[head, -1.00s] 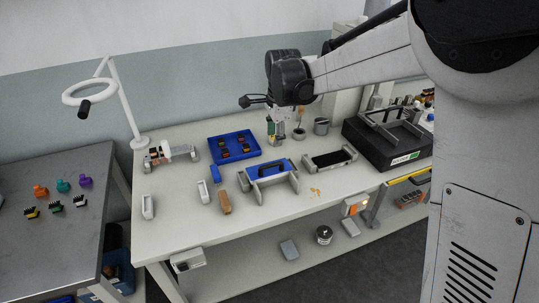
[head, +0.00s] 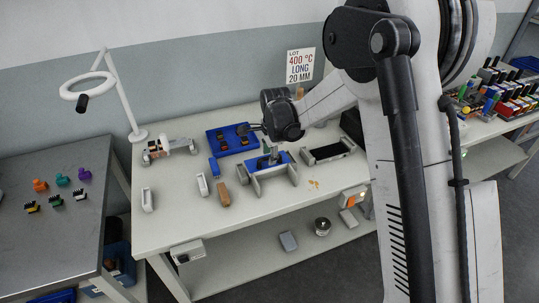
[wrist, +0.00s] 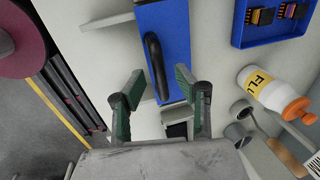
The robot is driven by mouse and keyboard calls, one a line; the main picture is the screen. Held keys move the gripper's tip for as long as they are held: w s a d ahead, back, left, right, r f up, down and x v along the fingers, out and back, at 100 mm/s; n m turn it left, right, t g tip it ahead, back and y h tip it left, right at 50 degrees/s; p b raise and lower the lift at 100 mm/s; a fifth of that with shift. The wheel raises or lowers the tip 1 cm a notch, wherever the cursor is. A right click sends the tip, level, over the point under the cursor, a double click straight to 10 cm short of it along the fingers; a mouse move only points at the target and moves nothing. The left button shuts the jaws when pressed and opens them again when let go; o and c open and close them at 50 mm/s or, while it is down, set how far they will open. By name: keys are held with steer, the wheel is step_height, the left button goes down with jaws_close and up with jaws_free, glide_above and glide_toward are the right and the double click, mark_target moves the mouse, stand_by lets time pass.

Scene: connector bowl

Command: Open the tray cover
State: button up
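The blue tray cover (wrist: 174,22) fills the upper middle of the wrist view, with a black bar handle (wrist: 156,62) on it. In the head view the cover (head: 284,158) sits in a grey fixture (head: 270,181) on the workbench and is partly hidden by my gripper (head: 271,157). My gripper (wrist: 158,80) is open in the wrist view, its green-padded fingertips on either side of the handle, with visible gaps. I cannot tell how far above the handle the fingers are.
A blue tray with dark parts (head: 222,142) stands behind and left of the cover. A grey fixture with a black top (head: 328,153) is to the right.

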steer(key=shift+f, duration=0.2)
jaws_close()
stand_by(0.3)
